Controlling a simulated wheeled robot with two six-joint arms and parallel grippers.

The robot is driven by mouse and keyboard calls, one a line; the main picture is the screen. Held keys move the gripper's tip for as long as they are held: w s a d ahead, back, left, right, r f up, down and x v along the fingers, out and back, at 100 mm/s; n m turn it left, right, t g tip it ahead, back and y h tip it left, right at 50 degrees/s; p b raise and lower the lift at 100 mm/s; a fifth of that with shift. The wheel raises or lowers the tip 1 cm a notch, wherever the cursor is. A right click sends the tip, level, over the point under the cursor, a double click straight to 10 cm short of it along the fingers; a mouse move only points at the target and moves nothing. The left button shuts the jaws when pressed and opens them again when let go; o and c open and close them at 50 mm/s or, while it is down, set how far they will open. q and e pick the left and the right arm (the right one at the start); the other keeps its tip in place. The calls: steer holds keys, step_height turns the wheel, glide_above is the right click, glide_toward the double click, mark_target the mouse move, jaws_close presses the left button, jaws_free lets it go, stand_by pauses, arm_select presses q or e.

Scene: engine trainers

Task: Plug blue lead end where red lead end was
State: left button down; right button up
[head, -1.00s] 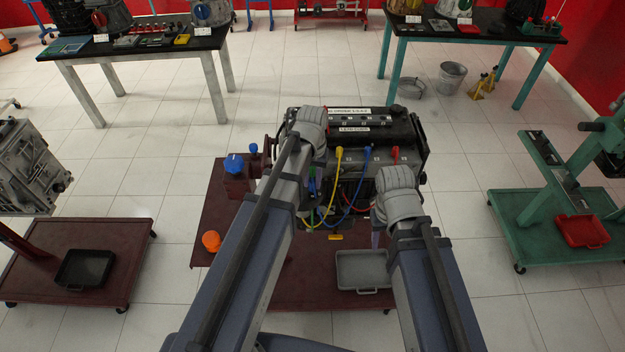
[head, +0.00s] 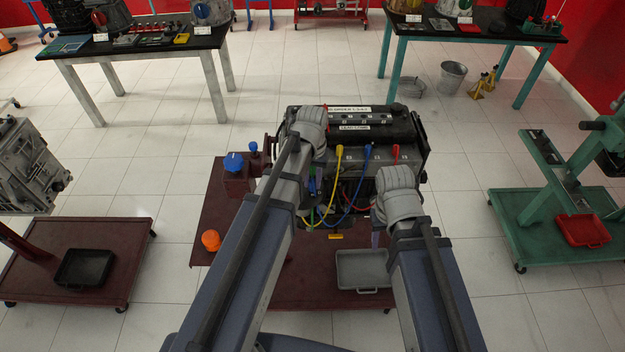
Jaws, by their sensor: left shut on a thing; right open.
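The engine trainer (head: 352,136) stands in the middle with coloured leads on its front. The blue lead (head: 368,152) has its upper end at the engine's top edge and loops down the front toward the left. The red lead (head: 396,152) shows its upper end to the right of it; a red stretch also shows lower down. My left gripper (head: 309,192) is at the engine's left front, mostly hidden by its own arm. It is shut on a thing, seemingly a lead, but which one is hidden. My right gripper (head: 378,213) is open at the right front, largely hidden by its wrist.
A yellow lead (head: 340,155) hangs left of the blue one. The dark red trolley (head: 215,225) carries a grey tray (head: 362,270), a blue-capped part (head: 234,163) and an orange piece (head: 211,240). Other trolleys stand left and right, with tables behind. Clear floor lies between.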

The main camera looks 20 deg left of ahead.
arm_select(q)
steer(key=c, duration=0.6)
jaws_free()
step_height(320, 180, up, 8)
steer(key=p, duration=0.8)
steer(key=s+d+f+m+b, duration=0.1)
steer(key=s+d+f+b, duration=0.2)
steer(key=f+b, duration=0.3)
steer(key=s+d+f+m+b, duration=0.1)
steer(key=s+d+f+b, duration=0.3)
steer(key=s+f+b, duration=0.2)
steer(key=s+d+f+m+y+b, duration=0.1)
steer(key=s+d+f+m+b, duration=0.1)
steer(key=s+f+b, duration=0.3)
step_height(320, 180, down, 3)
steer(key=d+b, duration=0.1)
steer(key=b, duration=0.2)
steer(key=shift+s+d, duration=0.15)
steer(key=shift+d, duration=0.1)
steer(key=shift+f, duration=0.1)
